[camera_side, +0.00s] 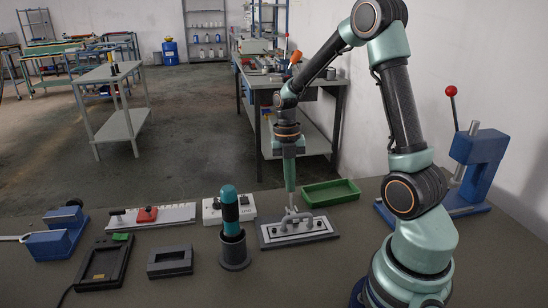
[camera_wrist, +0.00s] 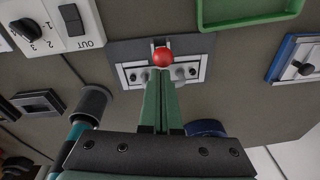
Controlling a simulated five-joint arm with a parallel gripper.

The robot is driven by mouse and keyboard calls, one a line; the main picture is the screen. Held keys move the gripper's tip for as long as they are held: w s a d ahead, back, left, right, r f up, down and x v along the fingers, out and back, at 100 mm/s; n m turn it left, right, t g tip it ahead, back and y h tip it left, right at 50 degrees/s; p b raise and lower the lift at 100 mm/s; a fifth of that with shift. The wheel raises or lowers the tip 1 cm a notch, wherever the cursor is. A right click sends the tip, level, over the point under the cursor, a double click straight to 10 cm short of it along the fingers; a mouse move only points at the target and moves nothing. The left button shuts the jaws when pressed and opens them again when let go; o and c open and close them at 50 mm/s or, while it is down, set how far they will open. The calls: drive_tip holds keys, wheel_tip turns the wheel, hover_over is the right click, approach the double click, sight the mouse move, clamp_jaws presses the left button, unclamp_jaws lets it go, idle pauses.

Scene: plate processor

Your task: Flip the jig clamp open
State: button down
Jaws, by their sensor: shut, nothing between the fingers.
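The jig clamp (camera_side: 325,236) is a dark plate with a pale strip, knobs and a curved grey handle, lying on the bench in the side view. In the wrist view its plate (camera_wrist: 205,44) lies beyond my fingertips, with a red ball knob (camera_wrist: 162,57) standing over its middle. My gripper (camera_side: 291,207) points straight down above the clamp's rear half. Its green fingers (camera_wrist: 163,82) are together with nothing between them. The tips look close to the red knob; whether they touch it I cannot tell. The knob cannot be made out in the side view.
A black cup (camera_side: 234,253) holding a teal cylinder (camera_side: 230,206) stands just left of the clamp. A white switch box (camera_side: 213,213) is behind it. A green tray (camera_side: 331,193) lies behind right, and a blue press (camera_side: 478,160) stands farther right. Bench before the clamp is bare.

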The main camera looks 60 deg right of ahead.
drive_tip(key=shift+w+d+f+g+y, duration=0.25)
drive_tip(key=shift+w+d+f+g, duration=0.1)
drive_tip(key=shift+w+d+f, duration=0.5)
drive_tip(key=shift+w+d+f+g+y, duration=0.2)
drive_tip(key=shift+w+d+f+g, duration=0.25)
drive_tip(key=shift+w+d, duration=0.55)
drive_tip(key=shift+w+d+f+g+y, duration=0.3)
drive_tip(key=shift+w+d+f, duration=0.45)
drive_tip(key=shift+w+d, duration=0.2)
drive_tip(key=shift+f, duration=0.1)
drive_tip(key=shift+s+f, duration=0.1)
drive_tip(key=shift+f, duration=0.05)
drive_tip(key=w+d+r, duration=0.4)
drive_tip(key=w+r, duration=0.2)
drive_tip(key=r, duration=0.3)
drive_tip(key=shift+w+d+r, duration=0.15)
drive_tip(key=shift+r, duration=0.1)
